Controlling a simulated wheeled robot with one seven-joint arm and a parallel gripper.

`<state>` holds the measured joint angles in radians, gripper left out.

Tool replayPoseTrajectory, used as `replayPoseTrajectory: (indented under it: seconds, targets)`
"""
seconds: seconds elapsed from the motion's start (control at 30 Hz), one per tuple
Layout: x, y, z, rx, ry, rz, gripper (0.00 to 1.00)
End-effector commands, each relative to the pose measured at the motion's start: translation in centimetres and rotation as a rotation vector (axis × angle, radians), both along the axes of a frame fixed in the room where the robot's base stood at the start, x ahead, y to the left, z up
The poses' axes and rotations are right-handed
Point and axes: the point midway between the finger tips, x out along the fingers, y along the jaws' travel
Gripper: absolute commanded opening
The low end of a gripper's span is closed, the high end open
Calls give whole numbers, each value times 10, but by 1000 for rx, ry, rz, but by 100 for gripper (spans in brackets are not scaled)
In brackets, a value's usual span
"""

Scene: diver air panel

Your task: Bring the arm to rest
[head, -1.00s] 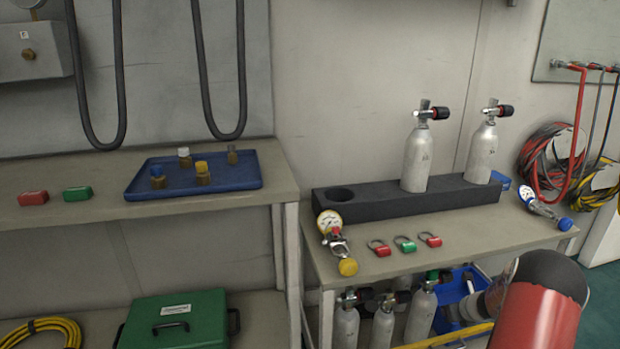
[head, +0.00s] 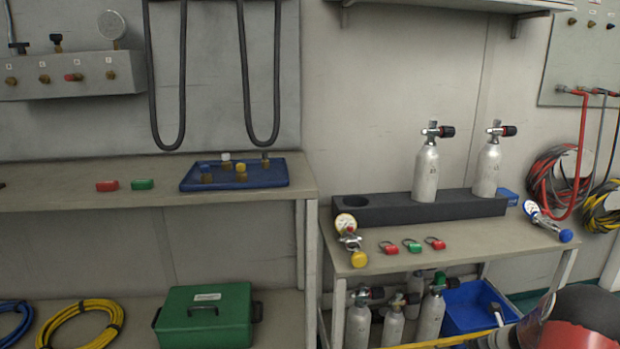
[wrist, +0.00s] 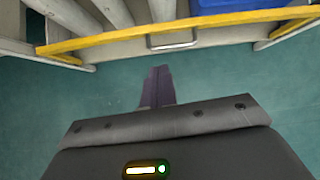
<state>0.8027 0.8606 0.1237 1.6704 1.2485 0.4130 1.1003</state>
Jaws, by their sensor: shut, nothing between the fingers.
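My gripper (wrist: 158,88) shows in the wrist view with its dark fingers together and nothing between them. It hangs over bare green floor, in front of the yellow-edged lower shelf of the right bench. In the head view my arm, with a red section and a dark rounded joint, shows at the bottom right corner. The gripper itself cannot be made out there.
The right bench (head: 460,250) carries a black rack (head: 385,209) with two grey cylinders, two regulators and several tags. A blue tray (head: 240,182) lies on the left bench. A yellow rail (wrist: 110,38) lies close ahead of my gripper; the floor (wrist: 235,85) is clear.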

Motion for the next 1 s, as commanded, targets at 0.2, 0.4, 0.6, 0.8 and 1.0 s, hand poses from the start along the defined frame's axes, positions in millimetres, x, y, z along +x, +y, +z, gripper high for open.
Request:
replayPoseTrajectory:
  seconds: [0.2, 0.4, 0.6, 0.8, 1.0]
  targets:
    - [6, 26, 34, -81, -12, 143, 0]
    - [9, 67, 82, -199, -32, 356, 0]
    - [-2, 132, 146, -381, -62, 676, 0]
    - [-50, 224, 224, -670, -99, 1155, 0]
    - [-129, 296, 276, -973, -127, 1619, 0]
